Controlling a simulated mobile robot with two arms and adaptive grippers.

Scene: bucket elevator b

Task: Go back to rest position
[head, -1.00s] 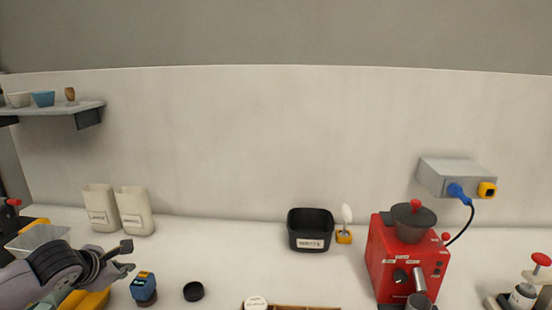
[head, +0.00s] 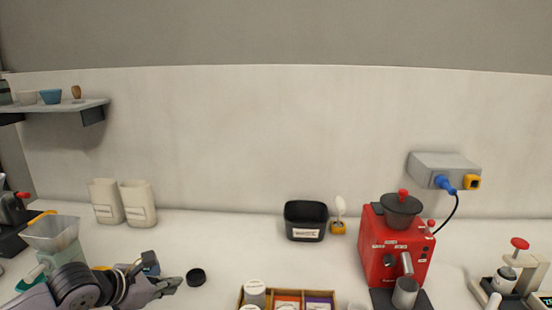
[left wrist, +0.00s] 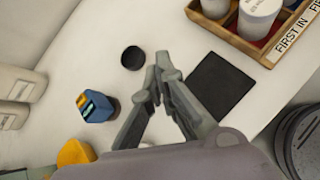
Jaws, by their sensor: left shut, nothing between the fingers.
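My left gripper (head: 172,284) reaches in from the lower left of the head view, above the white counter (head: 240,258). In the left wrist view the left gripper (left wrist: 160,68) has its fingertips together with nothing between them. A small black round cap (head: 196,276) lies just beyond its fingertips in the head view. The same cap (left wrist: 132,58) shows beside the fingertips in the left wrist view, apart from them. A blue and yellow device (left wrist: 97,106) stands left of the gripper there. My right gripper is in neither view.
A wooden tray (left wrist: 234,38) of jars and a dark square mat (left wrist: 222,86) lie near the gripper. A red coffee machine (head: 382,250), a black bin (head: 306,234) and cream canisters (head: 138,204) stand on the counter. A grey shelf (head: 60,111) hangs upper left.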

